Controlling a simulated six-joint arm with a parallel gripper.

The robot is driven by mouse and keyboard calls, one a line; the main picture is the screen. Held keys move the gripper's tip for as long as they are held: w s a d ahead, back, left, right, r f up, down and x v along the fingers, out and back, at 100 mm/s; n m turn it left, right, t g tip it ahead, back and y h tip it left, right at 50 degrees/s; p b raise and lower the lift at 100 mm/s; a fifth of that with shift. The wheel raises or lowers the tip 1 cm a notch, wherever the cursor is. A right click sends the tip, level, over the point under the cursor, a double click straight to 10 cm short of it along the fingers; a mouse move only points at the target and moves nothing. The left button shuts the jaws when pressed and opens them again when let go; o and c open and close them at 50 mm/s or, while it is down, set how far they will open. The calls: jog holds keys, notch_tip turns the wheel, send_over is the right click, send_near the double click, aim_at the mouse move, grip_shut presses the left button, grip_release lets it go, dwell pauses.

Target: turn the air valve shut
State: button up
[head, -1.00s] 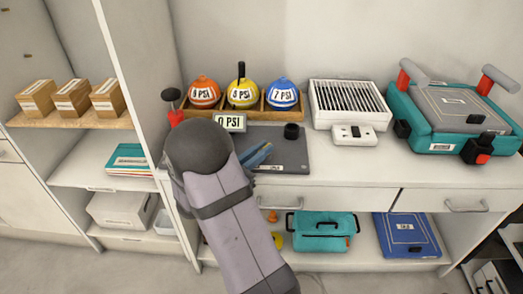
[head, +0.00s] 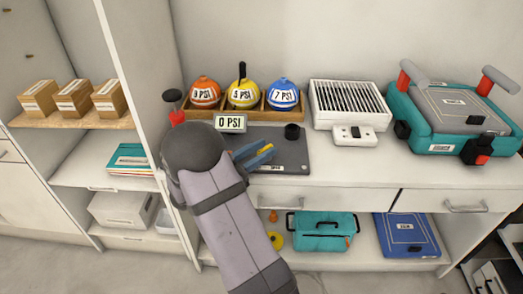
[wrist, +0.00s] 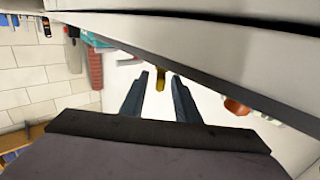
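A yellow lever-like piece (wrist: 160,78) stands between the fingers of my gripper (wrist: 160,75) in the wrist view, with a gap on each side. My gripper (head: 270,150) is open, its blue-grey fingers over the dark plate (head: 292,140) on the counter. Some yellow shows at the fingers in the head view; I cannot tell for sure that it is the air valve's handle. A display (head: 230,123) reading 0 PSI stands behind my wrist. A red part (head: 177,117) under a black knob (head: 172,96) stands to its left. My arm hides the counter below it.
Orange (head: 204,94), yellow (head: 243,94) and blue (head: 283,93) balls with PSI labels sit in a wooden rack at the back. A white vented box (head: 350,104) and a teal case (head: 450,110) stand to the right. A tall shelf panel (head: 133,75) rises at the left.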

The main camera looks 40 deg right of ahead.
aim_at(258, 153)
jog(key=shift+a, duration=3.65)
